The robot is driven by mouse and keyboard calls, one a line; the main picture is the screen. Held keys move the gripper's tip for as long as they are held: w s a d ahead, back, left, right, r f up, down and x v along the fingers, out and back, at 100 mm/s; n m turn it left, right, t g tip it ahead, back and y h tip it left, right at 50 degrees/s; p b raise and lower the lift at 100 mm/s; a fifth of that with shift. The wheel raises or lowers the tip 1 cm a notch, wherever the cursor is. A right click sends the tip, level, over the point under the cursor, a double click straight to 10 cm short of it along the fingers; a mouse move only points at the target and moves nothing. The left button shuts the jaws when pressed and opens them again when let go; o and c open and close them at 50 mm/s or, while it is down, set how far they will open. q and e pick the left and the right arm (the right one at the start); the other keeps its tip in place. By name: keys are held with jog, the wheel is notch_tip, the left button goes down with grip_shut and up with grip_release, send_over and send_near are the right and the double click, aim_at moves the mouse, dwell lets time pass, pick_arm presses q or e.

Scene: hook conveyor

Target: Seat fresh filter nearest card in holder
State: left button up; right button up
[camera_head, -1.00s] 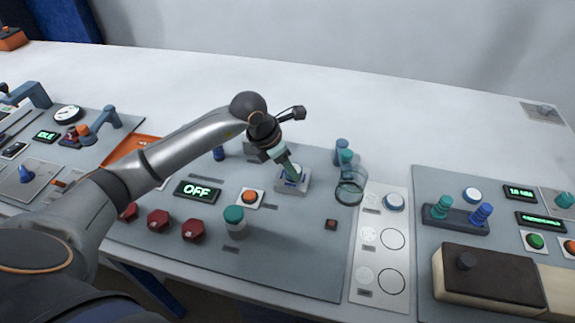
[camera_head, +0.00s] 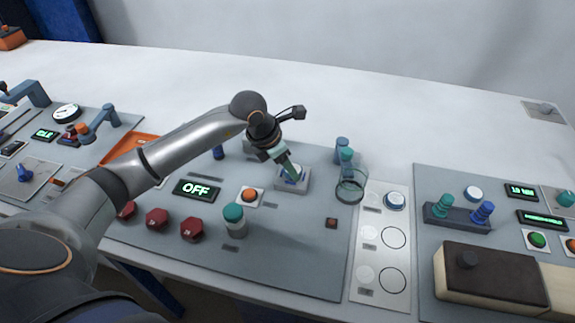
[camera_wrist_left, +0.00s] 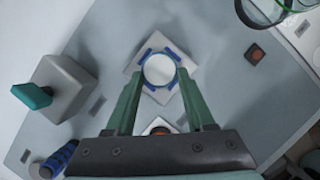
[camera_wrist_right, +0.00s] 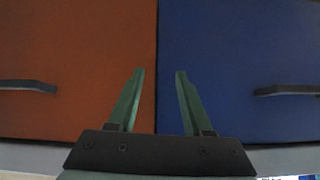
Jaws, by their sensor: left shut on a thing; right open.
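The holder is a small grey square block with blue corner clips (camera_wrist_left: 138,90); it stands on the grey panel in the head view (camera_head: 301,183). A white round filter (camera_wrist_left: 159,70) lies between the clips, over the middle of the holder. My left gripper (camera_head: 288,173) points down at the holder and is shut on the filter, one finger on each side. Whether the filter rests fully on the holder's floor cannot be told. The pale card (camera_head: 372,221) lies to the right, with round discs and outlined circles. My right gripper (camera_wrist_right: 160,72) is open and empty.
A clear ring-shaped vessel (camera_head: 351,188) stands between holder and card. An orange button (camera_head: 250,196) and a teal-capped jar (camera_head: 234,220) are left of and in front of the holder. Orange (camera_wrist_right: 75,50) and blue (camera_wrist_right: 240,50) fronts with handles face my right gripper.

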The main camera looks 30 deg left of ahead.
pick_arm(q)
jog(key=shift+f, duration=0.25)
dwell(0.7)
dwell(0.6)
jog(key=o, duration=1.6)
jog(key=shift+r+p, duration=2.1)
jog(key=shift+r, duration=1.45)
jog(key=shift+s+f, duration=0.1)
